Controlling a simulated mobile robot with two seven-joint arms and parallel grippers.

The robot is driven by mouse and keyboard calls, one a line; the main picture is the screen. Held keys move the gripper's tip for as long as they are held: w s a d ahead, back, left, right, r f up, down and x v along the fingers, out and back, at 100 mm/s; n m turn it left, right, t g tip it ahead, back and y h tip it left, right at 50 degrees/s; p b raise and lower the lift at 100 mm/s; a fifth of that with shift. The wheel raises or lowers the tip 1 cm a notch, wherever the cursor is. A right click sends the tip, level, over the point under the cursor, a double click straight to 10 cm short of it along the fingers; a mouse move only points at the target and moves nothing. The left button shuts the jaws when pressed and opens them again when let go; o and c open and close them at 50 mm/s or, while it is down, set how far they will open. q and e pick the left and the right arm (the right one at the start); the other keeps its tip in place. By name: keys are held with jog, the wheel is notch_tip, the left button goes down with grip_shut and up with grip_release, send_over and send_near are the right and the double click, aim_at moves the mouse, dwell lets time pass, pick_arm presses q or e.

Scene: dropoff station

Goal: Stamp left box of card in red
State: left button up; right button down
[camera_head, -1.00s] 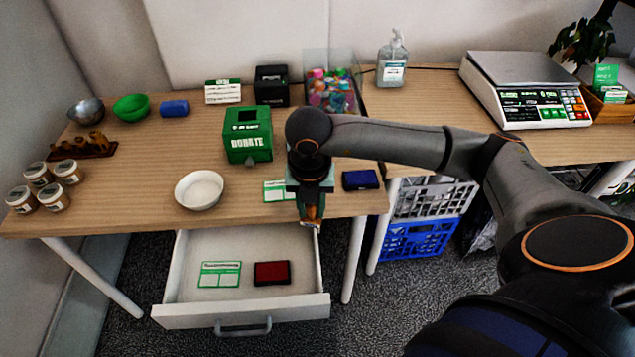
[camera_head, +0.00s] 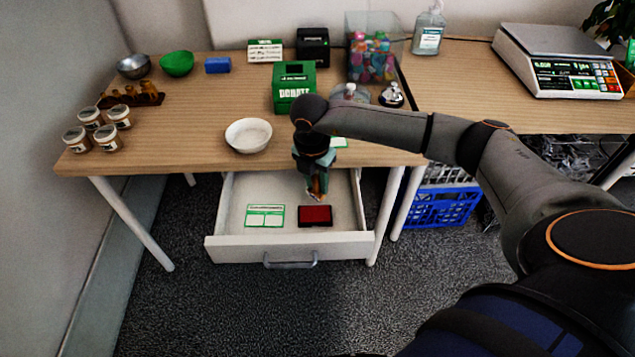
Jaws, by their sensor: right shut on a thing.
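A white card with green print (camera_head: 265,215) lies flat in the open drawer (camera_head: 232,241), with two boxes on its lower part. A red ink pad (camera_head: 315,215) in a dark case lies to its right in the drawer. My right gripper (camera_head: 316,186) points down over the drawer, just above and behind the red pad. It is shut on a small orange-brown thing, seemingly a stamp (camera_head: 318,194), mostly hidden by the fingers. The stamp looks apart from the pad. Another green-and-white card (camera_head: 338,143) on the table is partly hidden by my arm. My left gripper is out of view.
A white bowl (camera_head: 248,135) stands near the table's front edge, above the drawer. A green donate box (camera_head: 294,88) and a clear bin of colourful items (camera_head: 372,58) stand behind. Jars (camera_head: 108,138) are at left. The drawer's front wall and the table edge bound the space.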

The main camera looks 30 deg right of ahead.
aim_at(314, 191)
jog(key=shift+w+a+f, duration=0.1)
jog(key=shift+a+f, duration=0.15)
jog(key=shift+f, duration=0.2)
notch_tip(314, 191, down, 4)
jog(key=b, duration=0.4)
jog(key=shift+f, duration=0.2)
jog(key=shift+f+b, duration=0.45)
jog(key=shift+f, duration=0.3)
jog(key=shift+f+b, duration=0.4)
jog(key=shift+f, duration=0.05)
dwell(1.0)
